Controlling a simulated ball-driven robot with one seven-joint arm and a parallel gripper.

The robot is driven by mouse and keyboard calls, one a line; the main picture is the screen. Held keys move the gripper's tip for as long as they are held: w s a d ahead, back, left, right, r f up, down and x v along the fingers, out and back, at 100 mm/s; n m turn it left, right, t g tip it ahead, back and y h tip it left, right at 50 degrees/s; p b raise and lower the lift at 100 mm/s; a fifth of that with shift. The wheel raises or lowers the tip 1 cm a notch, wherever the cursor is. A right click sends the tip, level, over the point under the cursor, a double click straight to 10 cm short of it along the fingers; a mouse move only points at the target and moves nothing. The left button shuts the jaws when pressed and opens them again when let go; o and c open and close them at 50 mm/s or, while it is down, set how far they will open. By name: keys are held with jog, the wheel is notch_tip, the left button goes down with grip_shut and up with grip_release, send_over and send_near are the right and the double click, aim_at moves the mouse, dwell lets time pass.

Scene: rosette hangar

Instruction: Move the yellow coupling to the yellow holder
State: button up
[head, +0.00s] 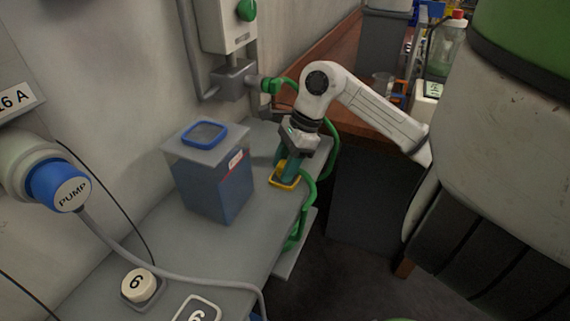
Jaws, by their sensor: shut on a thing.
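My gripper (291,161) points down at the right edge of the grey bench and is shut on a dark teal-green piece (291,170), perhaps the coupling; no yellow shows on it. A yellow-rimmed holder (285,186) sits directly under it on the bench. The piece's lower end meets the holder in this view; I cannot tell whether it is seated or just above. A green hose (309,195) loops beside the gripper and hangs over the bench edge. The fingertips are small and partly hidden.
A blue box (214,192) with a grey lid stands just left of the gripper. A blue pump plug (59,188) and grey cable are at the left. A brown-topped counter with bottles is behind.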

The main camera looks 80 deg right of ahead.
jog(key=shift+f, duration=0.1)
jog(key=o, duration=1.2)
jog(key=shift+c, duration=0.2)
jog(key=v, duration=1)
jog(key=shift+r+b, duration=0.3)
jog(key=shift+r, duration=0.1)
jog(key=shift+s+d, duration=0.1)
jog(key=shift+s, duration=0.05)
